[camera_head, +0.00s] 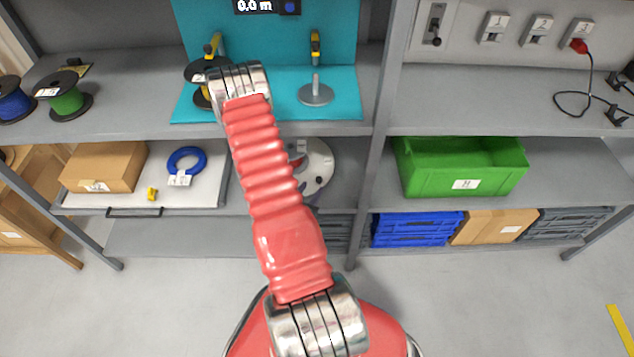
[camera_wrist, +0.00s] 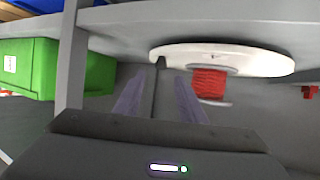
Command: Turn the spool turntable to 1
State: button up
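The spool turntable (camera_head: 320,165) is a white disc on the middle shelf, partly hidden behind my arm in the head view. It has a dark knob (camera_head: 319,180) near its front edge. In the wrist view the disc (camera_wrist: 255,60) spans the upper middle, with a red spool (camera_wrist: 210,84) on it and a small mark on its rim that I cannot read clearly. The dark knob (camera_wrist: 161,62) shows at the disc's edge. My gripper (camera_wrist: 160,78) has its two fingers apart, tips close to the knob, one on each side in the picture. Contact cannot be told.
The wrist picture looks upside down. A shelf post (camera_head: 376,150) stands right of the turntable, with a green crate (camera_head: 463,190) beyond it. A sliding tray (camera_head: 205,190) with a carton and blue cable coil is to the left. The shelf above (camera_head: 140,115) overhangs.

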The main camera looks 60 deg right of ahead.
aim_at(320, 180)
jog(key=x, duration=0.7)
jog(key=shift+c, duration=0.5)
grip_shut()
jog(key=shift+a+f, duration=0.1)
jog(key=shift+a, duration=0.05)
jog(key=shift+s, duration=0.2)
